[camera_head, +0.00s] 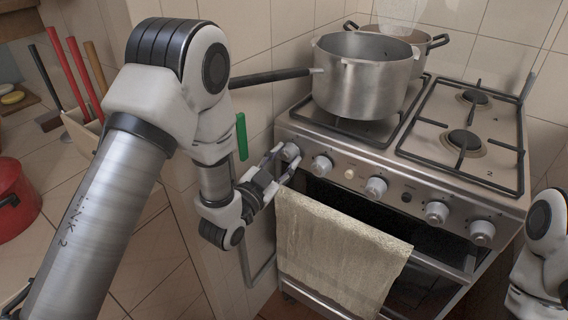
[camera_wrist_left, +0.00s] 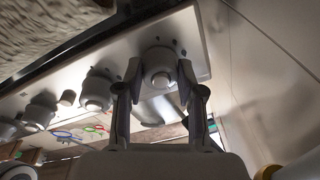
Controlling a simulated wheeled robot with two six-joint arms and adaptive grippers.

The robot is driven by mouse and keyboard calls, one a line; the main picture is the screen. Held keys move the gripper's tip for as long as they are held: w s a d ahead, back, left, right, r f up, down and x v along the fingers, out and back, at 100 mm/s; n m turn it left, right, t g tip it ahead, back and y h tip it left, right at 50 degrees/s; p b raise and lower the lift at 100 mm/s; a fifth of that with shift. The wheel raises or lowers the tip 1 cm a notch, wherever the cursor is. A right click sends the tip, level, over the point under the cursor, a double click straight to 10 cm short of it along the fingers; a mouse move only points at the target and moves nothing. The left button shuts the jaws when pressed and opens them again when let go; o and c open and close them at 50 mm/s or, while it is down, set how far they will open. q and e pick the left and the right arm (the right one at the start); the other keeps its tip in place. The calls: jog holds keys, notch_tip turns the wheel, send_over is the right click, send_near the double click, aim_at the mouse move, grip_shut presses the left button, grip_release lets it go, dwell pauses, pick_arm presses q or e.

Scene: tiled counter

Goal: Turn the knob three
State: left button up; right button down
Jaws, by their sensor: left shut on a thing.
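The stove's front panel (camera_head: 335,165) carries a row of round metal knobs. My left gripper (camera_head: 284,163) is at the leftmost knob (camera_head: 290,152) in the head view. In the left wrist view the two fingers of my left gripper (camera_wrist_left: 158,88) stand on either side of that knob (camera_wrist_left: 160,68) and are shut on it. The second knob (camera_head: 321,166) is just to the right; it also shows in the left wrist view (camera_wrist_left: 96,90). Which knob is numbered three cannot be read. My right gripper is out of view; only part of my right arm shows at the right edge.
A beige towel (camera_head: 335,250) hangs over the oven handle below the knobs. A red pot (camera_head: 14,195) is at far left.

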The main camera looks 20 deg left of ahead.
pick_arm(q)
jog(key=shift+m+b, duration=0.35)
jog(key=shift+m, duration=0.65)
jog(key=o, duration=1.2)
jog(key=shift+c, duration=0.2)
jog(key=v, duration=0.7)
jog(key=shift+s+a, duration=0.15)
jog(key=shift+s, duration=0.05)
jog(key=shift+f, duration=0.1)
